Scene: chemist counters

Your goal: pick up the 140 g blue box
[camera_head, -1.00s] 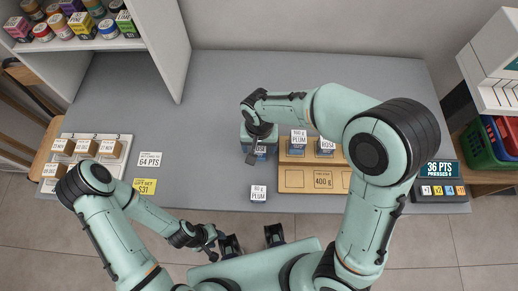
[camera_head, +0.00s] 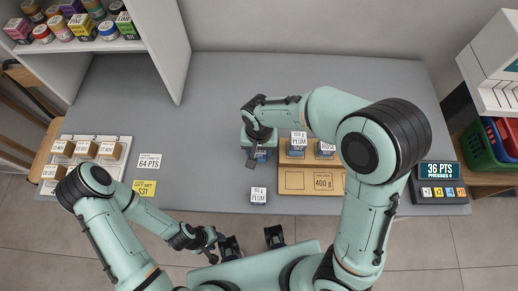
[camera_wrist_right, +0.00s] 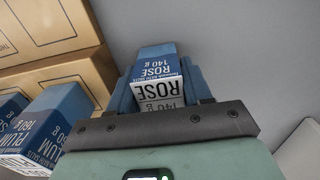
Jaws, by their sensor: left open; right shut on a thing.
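The blue box (camera_wrist_right: 157,66) marked ROSE 140 g sits between the fingers of my right gripper in the right wrist view. In the head view my right gripper (camera_head: 257,148) points down beside the wooden tray, and the blue box (camera_head: 261,155) shows partly beneath it. The gripper is shut on the box; whether the box touches the counter I cannot tell. My left gripper (camera_head: 216,243) is open and empty near the counter's front edge.
A wooden tray (camera_head: 291,186) marked 400 g holds other blue boxes, including a PLUM 160 g box (camera_wrist_right: 54,112). A small PLUM box (camera_head: 258,195) stands in front. A pale tray of brown boxes (camera_head: 125,145) is at left, a display (camera_head: 438,170) at right. The back counter is clear.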

